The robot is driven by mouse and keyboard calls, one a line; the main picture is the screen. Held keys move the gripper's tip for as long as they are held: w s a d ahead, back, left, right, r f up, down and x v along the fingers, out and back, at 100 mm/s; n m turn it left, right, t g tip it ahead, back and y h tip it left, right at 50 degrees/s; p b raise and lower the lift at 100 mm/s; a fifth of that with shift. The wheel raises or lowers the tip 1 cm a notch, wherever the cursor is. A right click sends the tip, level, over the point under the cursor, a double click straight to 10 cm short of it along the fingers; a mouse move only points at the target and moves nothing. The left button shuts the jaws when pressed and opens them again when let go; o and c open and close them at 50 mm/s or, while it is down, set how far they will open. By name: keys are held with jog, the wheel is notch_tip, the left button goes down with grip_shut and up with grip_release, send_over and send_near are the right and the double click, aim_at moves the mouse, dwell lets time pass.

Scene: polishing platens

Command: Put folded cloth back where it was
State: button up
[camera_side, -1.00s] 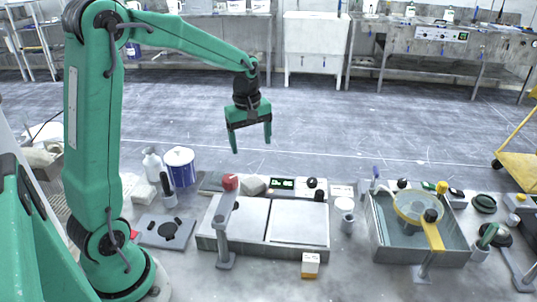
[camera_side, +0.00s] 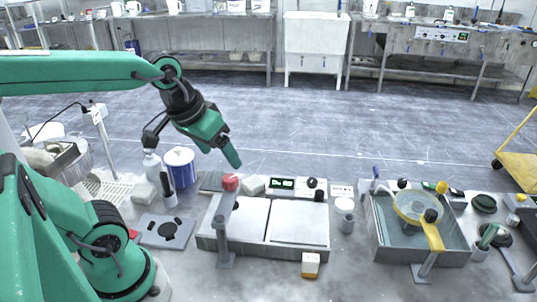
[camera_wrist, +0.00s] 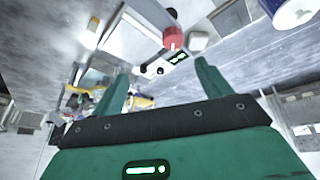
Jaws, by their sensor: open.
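A pale grey folded piece (camera_side: 253,186), which looks like the folded cloth, lies on the back ledge of the two-plate polishing unit, just right of the red knob (camera_side: 230,182). A similar pale block (camera_side: 145,192) lies left of the tub, and I cannot tell for sure which is the cloth. My gripper (camera_side: 218,156) is open and empty, tilted down to the right, in the air above and behind the red knob. In the wrist view, the pale piece (camera_wrist: 198,41) shows beyond the open fingers (camera_wrist: 162,70), apart from them, beside the red knob.
The two-plate unit (camera_side: 267,248) has a green display (camera_side: 282,184) and a grey post (camera_side: 224,235) in front. A blue-and-white tub (camera_side: 180,167) and white bottle (camera_side: 152,165) stand left. A grey basin (camera_side: 450,259) with a yellow-handled ring is right. The floor behind is clear.

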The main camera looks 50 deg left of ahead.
jog(key=shift+s+d+f+m+t, duration=0.2)
jog(key=shift+s+d+m, duration=0.1)
jog(key=shift+s+m, duration=0.4)
jog(key=shift+s+d+f+m+t, duration=0.1)
jog(key=shift+s+d+m+t, duration=0.15)
jog(key=shift+s+m, duration=0.4)
jog(key=shift+s, duration=0.1)
